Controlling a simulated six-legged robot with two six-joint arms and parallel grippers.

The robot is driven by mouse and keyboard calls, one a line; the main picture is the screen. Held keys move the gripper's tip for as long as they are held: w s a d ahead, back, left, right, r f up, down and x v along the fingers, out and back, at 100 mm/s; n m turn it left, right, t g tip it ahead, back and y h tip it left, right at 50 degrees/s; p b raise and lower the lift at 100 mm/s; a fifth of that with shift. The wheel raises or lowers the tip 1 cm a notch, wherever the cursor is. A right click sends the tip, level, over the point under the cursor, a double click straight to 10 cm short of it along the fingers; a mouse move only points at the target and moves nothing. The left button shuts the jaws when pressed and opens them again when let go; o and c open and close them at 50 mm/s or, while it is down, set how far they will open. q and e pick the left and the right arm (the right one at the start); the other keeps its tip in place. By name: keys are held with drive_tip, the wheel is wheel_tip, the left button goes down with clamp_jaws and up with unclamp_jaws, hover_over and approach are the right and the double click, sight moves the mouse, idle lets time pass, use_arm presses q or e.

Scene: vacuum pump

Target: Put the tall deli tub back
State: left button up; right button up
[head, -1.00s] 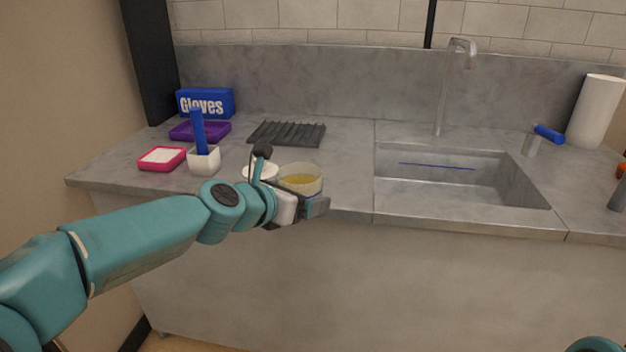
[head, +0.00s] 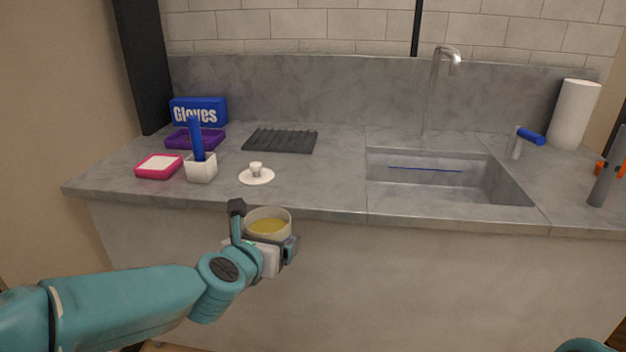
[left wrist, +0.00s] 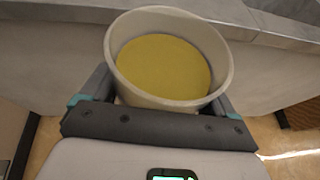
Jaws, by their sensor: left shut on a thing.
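The tall deli tub (head: 268,217) is a pale, open-topped round tub with yellow contents. My left gripper (head: 270,238) is shut on it and holds it upright in front of the counter's front edge, clear of the countertop. In the left wrist view the tub (left wrist: 168,100) sits between the two fingers of the gripper (left wrist: 160,105), its yellow contents level and its rim uncovered. A white round lid with a knob (head: 257,175) lies on the counter behind the tub. My right gripper is not in view; only a bit of teal shows at the bottom right.
The grey counter (head: 320,190) has a free stretch between the lid and the sink (head: 440,180). A pink tray (head: 158,167), white holder with blue handle (head: 200,168), purple tray (head: 194,140), gloves box (head: 198,111) and black ribbed rack (head: 281,140) stand left. A paper roll (head: 575,115) stands right.

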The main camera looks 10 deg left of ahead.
use_arm(q)
drive_tip(key=s+a+f+n+y, duration=0.3)
drive_tip(key=s+f+n+y, duration=0.2)
drive_tip(key=f, duration=0.2)
drive_tip(key=shift+s+a+y, duration=0.25)
drive_tip(key=shift+s+y, duration=0.15)
drive_tip(key=shift+w+d, duration=0.15)
drive_tip(key=shift+d, duration=0.1)
